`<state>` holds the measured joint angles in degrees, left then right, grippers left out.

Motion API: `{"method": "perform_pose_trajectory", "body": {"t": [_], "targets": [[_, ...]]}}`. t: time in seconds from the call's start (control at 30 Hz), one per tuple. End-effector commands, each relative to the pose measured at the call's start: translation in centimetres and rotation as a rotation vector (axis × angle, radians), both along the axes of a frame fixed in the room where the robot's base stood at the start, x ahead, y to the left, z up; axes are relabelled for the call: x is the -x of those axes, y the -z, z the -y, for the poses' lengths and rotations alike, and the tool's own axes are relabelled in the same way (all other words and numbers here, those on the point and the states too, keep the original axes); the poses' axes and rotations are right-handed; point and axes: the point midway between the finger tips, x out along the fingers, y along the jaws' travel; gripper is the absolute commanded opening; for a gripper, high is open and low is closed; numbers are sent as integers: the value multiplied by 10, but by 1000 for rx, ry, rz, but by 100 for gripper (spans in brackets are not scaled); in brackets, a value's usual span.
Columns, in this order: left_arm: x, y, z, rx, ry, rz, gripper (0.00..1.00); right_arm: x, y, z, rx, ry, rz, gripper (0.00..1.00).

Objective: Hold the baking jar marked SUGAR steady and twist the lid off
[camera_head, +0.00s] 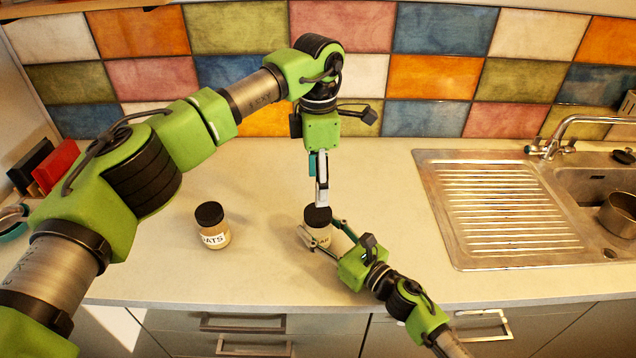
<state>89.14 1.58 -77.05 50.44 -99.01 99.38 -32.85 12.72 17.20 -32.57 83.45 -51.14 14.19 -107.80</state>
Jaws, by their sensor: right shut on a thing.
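A jar (318,227) with a dark lid (318,215) stands upright on the counter at the centre. Its label is mostly hidden, so I cannot read the whole word. My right gripper (322,236) comes in from the lower right and is shut on the jar's body, with a finger on either side. My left gripper (321,196) points straight down over the lid, its fingertips at or just above the lid top. I see it edge-on, so its opening and any contact are unclear. The lid sits on the jar.
A second dark-lidded jar (212,227), with a label that appears to read OATS, stands to the left. A metal sink with a ribbed drainboard (500,205) is on the right, with a pot (618,215). Red and black items (55,165) stand at far left. The counter between is clear.

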Motion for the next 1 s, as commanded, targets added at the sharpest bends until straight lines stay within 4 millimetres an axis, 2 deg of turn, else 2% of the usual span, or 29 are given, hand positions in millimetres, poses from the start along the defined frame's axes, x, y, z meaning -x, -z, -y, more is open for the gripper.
{"method": "perform_pose_trajectory", "body": {"t": [0.4,0.6,0.87,1.0], "targets": [[0,0,0,1,811,-1,58,0,1,0,1,0,-2,0],[0,0,0,1,1133,0,58,0,1,0,1,0,-2,0],[0,2,0,1,1326,-2,58,0,1,0,1,0,-2,0],[0,15,0,2,1341,-3,58,1,1,0,1,0,-2,0]]}}
